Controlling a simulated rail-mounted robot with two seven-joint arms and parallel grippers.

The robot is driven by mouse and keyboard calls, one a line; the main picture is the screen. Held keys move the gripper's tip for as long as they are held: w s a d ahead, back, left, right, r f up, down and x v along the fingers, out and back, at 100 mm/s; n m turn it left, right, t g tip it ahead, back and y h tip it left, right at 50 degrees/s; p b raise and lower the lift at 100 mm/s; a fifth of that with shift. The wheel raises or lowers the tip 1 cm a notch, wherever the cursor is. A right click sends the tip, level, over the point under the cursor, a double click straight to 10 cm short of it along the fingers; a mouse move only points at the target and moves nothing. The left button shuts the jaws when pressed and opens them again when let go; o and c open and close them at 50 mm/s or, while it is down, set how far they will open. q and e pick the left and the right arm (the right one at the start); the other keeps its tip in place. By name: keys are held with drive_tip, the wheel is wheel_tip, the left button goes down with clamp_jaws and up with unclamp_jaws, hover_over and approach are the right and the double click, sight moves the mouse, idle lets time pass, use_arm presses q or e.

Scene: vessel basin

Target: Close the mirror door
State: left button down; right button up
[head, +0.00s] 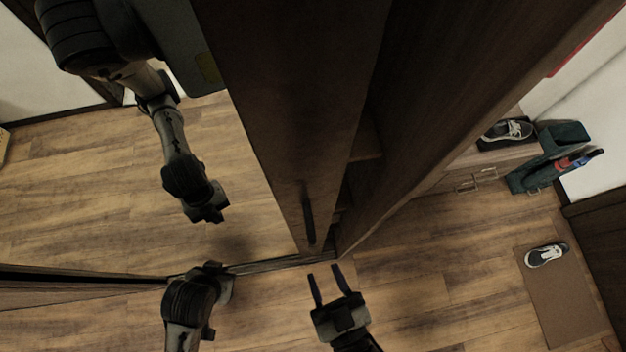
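The mirror door (90,190) appears to be the reflective surface at left. It shows the floor and what looks like my own arm reflected. A brown door panel (285,110) with a dark vertical handle (308,215) stands beside it, with a dark gap to its right. My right gripper (328,287) is at the bottom centre, fingers apart and empty, just below the handle and not touching it. My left gripper (216,278) is at the lower left, close to the mirror's bottom edge. Its fingers are not clear, and I cannot tell if it touches.
A brown side panel (430,100) stands right of the gap, and a shelf (368,140) shows inside. Further right are a low drawer unit (475,178) with a shoe (507,130), a teal bag (550,160) and a mat (570,310) with a shoe (546,255). The lower-right floor is mostly clear.

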sight(314, 250)
drive_tip(key=shift+p+x, duration=0.75)
drive_tip(key=shift+x, duration=2.6)
clamp_jaws()
